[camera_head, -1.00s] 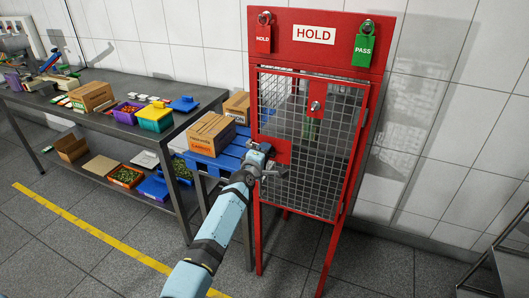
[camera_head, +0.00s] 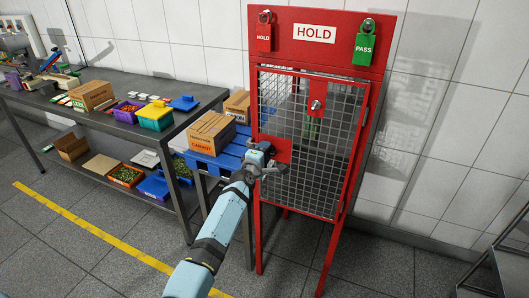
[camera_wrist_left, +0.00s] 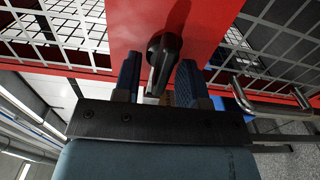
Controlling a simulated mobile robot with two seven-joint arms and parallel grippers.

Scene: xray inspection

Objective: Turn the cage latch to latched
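The red cage (camera_head: 263,215) has a wire-mesh door (camera_head: 325,150) with a red plate (camera_head: 282,145) at its left side. In the left wrist view, a black latch knob (camera_wrist_left: 163,55) sits on the red plate (camera_wrist_left: 207,25). My left gripper (camera_head: 273,170) is at this plate in the head view, its hand covering the latch. In the left wrist view the two blue fingers of this gripper (camera_wrist_left: 157,82) stand on either side of the knob, with visible gaps, so it looks open. The latch's exact setting is hard to tell. My right gripper is out of view.
A red HOLD padlock (camera_head: 264,33) and a green PASS padlock (camera_head: 364,45) hang on the cage top. A metal bar handle (camera_wrist_left: 262,111) shows near the fingers. A blue stand with a carton (camera_head: 211,132) is left of the cage.

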